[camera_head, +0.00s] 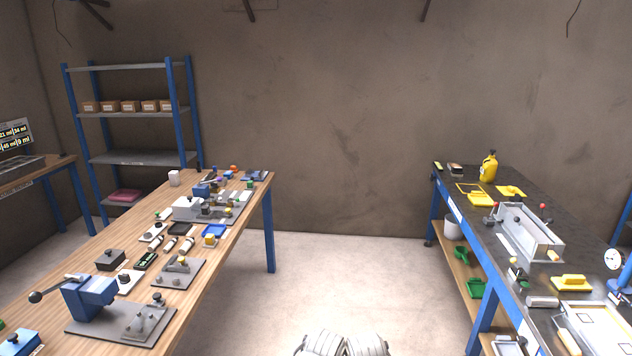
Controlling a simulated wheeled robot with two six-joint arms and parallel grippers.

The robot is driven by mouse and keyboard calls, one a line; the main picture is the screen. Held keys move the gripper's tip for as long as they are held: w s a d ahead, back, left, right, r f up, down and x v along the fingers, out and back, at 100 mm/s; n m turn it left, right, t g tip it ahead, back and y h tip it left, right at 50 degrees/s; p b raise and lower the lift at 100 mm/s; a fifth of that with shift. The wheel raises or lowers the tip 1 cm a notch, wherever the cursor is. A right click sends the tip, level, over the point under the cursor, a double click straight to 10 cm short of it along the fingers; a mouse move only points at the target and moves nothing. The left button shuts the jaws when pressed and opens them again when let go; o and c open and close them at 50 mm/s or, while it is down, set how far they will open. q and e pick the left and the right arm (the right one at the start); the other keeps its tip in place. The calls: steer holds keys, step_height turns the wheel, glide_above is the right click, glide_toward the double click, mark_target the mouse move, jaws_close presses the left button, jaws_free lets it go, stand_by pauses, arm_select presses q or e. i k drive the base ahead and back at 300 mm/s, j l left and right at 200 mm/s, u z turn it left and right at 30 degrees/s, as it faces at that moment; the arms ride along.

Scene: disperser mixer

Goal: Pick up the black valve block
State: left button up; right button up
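A black block with a small knob on top (110,259) sits on the wooden table at the left, behind the blue lever press. It looks like the black valve block. A flat black piece (180,228) lies farther back on the same table. Neither of my grippers shows. Only pale grey parts that look like my own body show at the bottom centre, well apart from the table.
A dark workbench (470,218) with yellow items stands at right. Shelves (130,115) stand behind. The floor between is clear.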

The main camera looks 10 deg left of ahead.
mark_target(205, 209)
steer(key=i+l+u, duration=0.1)
steer(key=i, duration=1.7)
steer(key=i+j, duration=0.1)
steer(key=i, duration=0.45)
steer(key=i+j, duration=0.1)
steer(key=i, duration=0.5)
steer(key=j, duration=0.7)
steer(key=u, duration=0.05)
